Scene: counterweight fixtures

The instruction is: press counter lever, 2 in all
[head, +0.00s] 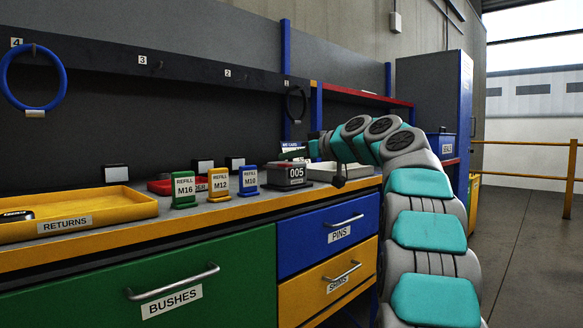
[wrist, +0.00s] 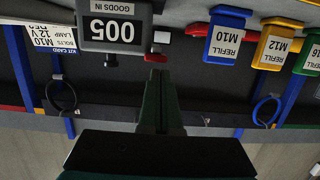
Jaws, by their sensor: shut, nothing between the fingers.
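The counter (head: 290,174) is a grey box on the bench top, and its display reads 005. In the wrist view the counter (wrist: 116,29) appears upside down with a "GOODS IN" label. A small red-tipped lever (wrist: 162,38) sticks out beside it. My gripper (wrist: 157,74) is shut and empty, its dark green fingers pointing at the lever, with the tips close to it. I cannot tell whether they touch.
Refill holders M16 (head: 183,189), M12 (head: 220,184) and M10 (head: 248,181) stand left of the counter. A yellow returns tray (head: 112,205) lies at the left. A light tray (head: 323,172) sits to the counter's right. Hooks and a blue ring (head: 62,82) are on the back rail.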

